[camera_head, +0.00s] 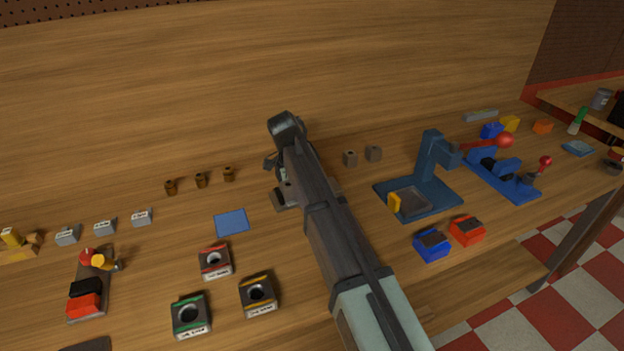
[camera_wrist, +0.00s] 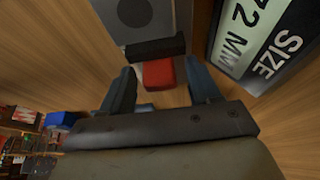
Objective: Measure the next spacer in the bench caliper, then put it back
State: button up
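In the wrist view my gripper (camera_wrist: 160,68) is open, its two fingers apart. A red block (camera_wrist: 158,74) shows between the fingers, in front of a dark bar (camera_wrist: 153,49); I see no finger closed on it. A display panel (camera_wrist: 262,38) at the right reads "72 MM" and "SIZE", its left part cut off; it appears to belong to the bench caliper. In the head view my arm hides most of that spot, with a grey piece (camera_head: 283,197) showing beside it. No spacer shows in my gripper.
Brown bushings (camera_head: 200,180) stand at the back left. Ring blocks (camera_head: 215,262) and a blue mat (camera_head: 231,222) lie left of my arm. A blue press (camera_head: 430,180) stands at the right, with blue (camera_head: 431,245) and red (camera_head: 466,230) blocks before it.

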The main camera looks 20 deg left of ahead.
jog(key=v, duration=1.4)
jog(key=shift+w, duration=0.1)
dwell(0.3)
